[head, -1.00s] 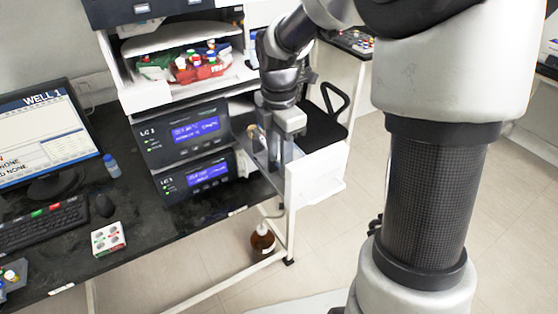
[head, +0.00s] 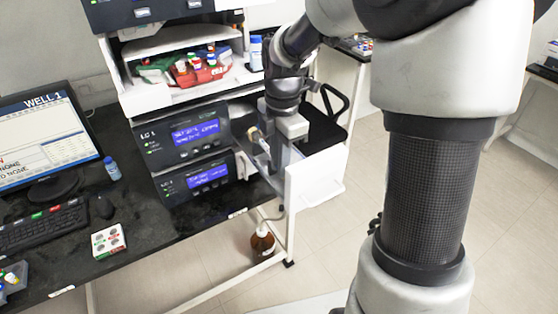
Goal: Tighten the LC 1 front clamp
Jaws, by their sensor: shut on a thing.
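The LC 1 unit (head: 182,132) is a dark box with a lit blue display, stacked above a similar unit (head: 195,177). My gripper (head: 264,146) points down just right of these units, at the open white-walled bay beside them. It is shut on a small part there, which I take to be the LC 1 front clamp. The fingers and hand mostly hide this clamp. A pale tan piece (head: 254,135) shows at the left of the fingers. How tight the clamp is cannot be seen.
A white panel (head: 322,178) stands close right of my gripper. A shelf with coloured-cap bottles (head: 198,68) is above. The monitor (head: 45,140), keyboard (head: 42,226) and white vial block (head: 109,241) are left on the black bench. A brown bottle (head: 262,243) is below.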

